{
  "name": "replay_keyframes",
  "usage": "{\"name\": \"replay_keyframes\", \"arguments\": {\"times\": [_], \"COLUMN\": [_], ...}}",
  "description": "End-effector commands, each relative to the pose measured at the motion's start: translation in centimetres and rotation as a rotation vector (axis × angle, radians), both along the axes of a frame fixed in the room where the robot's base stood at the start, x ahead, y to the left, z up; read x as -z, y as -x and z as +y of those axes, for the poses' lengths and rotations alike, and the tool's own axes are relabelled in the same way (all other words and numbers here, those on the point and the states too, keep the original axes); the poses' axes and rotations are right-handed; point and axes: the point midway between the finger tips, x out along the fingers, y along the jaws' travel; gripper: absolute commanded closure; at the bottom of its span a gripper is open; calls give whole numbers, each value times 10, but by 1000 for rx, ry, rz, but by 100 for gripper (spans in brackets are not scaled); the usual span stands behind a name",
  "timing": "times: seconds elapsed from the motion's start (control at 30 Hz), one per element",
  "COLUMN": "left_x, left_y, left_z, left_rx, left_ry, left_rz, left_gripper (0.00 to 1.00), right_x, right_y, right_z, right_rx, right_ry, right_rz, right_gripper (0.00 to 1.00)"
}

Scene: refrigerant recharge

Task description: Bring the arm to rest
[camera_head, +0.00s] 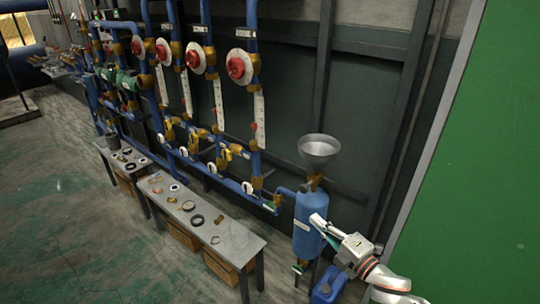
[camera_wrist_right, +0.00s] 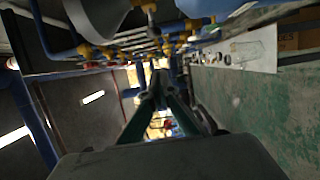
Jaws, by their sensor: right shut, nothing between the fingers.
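My right gripper (camera_head: 318,221) reaches in from the lower right in the head view. It is shut and empty, in front of the blue tank (camera_head: 307,240) from this viewpoint; I cannot tell whether it touches the tank. In the right wrist view its fingers (camera_wrist_right: 159,80) come together at the middle of the picture. My right arm (camera_head: 372,268) runs down to the bottom edge. A grey funnel (camera_head: 319,146) stands upright above the tank. My left gripper is in neither view.
A grey bench (camera_head: 233,246) with several rings and fittings stands left of the tank. Blue pipes with red handwheels (camera_head: 238,66) line the wall. A blue canister (camera_head: 328,285) is on the floor below my gripper. Open green floor (camera_head: 80,215) lies at the left.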

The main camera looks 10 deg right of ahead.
Motion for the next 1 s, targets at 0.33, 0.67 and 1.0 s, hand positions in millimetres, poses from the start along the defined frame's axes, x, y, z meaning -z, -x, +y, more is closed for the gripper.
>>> {"name": "replay_keyframes", "arguments": {"times": [0.33,0.67,1.0], "left_x": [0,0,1], "left_y": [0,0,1], "left_z": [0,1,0], "left_rx": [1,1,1], "left_ry": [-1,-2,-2], "left_rz": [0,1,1], "left_gripper": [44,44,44], "right_x": [92,187,198], "right_y": [82,221,246], "right_z": [25,64,71], "right_rx": [149,468,534], "right_ry": [-464,-1091,-1195], "right_rz": [362,829,900], "right_gripper": [100,100,100]}}
